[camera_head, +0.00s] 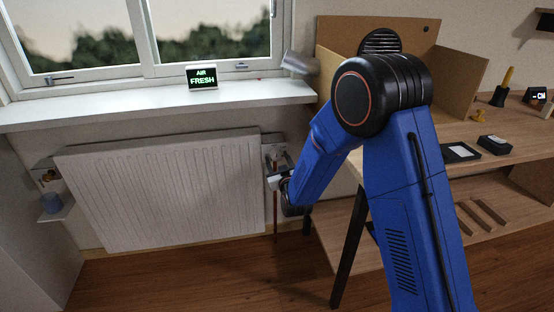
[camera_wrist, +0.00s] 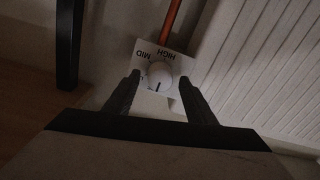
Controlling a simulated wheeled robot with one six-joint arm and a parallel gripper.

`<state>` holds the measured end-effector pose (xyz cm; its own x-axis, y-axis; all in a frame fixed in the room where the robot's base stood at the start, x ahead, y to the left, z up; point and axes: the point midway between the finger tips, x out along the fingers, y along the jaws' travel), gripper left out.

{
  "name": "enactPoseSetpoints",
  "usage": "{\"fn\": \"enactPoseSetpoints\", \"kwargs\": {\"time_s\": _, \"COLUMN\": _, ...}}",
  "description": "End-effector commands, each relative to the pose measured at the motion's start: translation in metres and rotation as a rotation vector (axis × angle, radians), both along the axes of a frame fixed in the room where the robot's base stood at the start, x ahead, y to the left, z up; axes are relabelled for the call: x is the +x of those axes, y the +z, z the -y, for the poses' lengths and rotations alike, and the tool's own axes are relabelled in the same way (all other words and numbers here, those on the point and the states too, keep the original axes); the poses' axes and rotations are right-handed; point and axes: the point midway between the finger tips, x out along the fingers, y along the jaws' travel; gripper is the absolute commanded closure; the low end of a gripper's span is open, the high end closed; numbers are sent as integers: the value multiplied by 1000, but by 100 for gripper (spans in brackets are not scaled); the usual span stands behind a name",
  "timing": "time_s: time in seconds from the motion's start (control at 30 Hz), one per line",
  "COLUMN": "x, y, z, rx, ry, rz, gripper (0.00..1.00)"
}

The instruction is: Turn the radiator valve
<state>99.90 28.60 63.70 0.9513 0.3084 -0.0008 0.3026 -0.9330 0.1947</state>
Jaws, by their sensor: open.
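The radiator valve (camera_wrist: 160,75) is a round white knob with a dark pointer line, on a white plate (camera_wrist: 166,56) marked MID and HIGH. In the wrist view the letters appear upside down. My gripper (camera_wrist: 158,82) is open, with one dark finger on each side of the knob; I cannot tell whether either finger touches it. In the head view my gripper (camera_head: 278,182) is at the right end of the white radiator (camera_head: 165,190), and the valve is mostly hidden there.
A reddish pipe (camera_wrist: 172,20) runs from the plate. A window sill (camera_head: 130,107) with a lit AIR FRESH sign (camera_head: 202,78) is above the radiator. A desk with a dark leg (camera_head: 348,250) stands right.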

Motion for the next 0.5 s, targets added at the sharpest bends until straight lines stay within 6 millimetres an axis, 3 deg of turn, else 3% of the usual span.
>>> {"fn": "enactPoseSetpoints", "kwargs": {"time_s": 0.43, "x": 11, "y": 0, "z": -3, "rx": 0, "ry": -1, "rz": 1, "gripper": 50}}
{"fn": "enactPoseSetpoints", "kwargs": {"time_s": 0.47, "x": 11, "y": 0, "z": -3, "rx": 0, "ry": -1, "rz": 1, "gripper": 52}}
{"fn": "enactPoseSetpoints", "kwargs": {"time_s": 0.5, "x": 11, "y": 0, "z": -3, "rx": 0, "ry": -1, "rz": 0, "gripper": 62}}
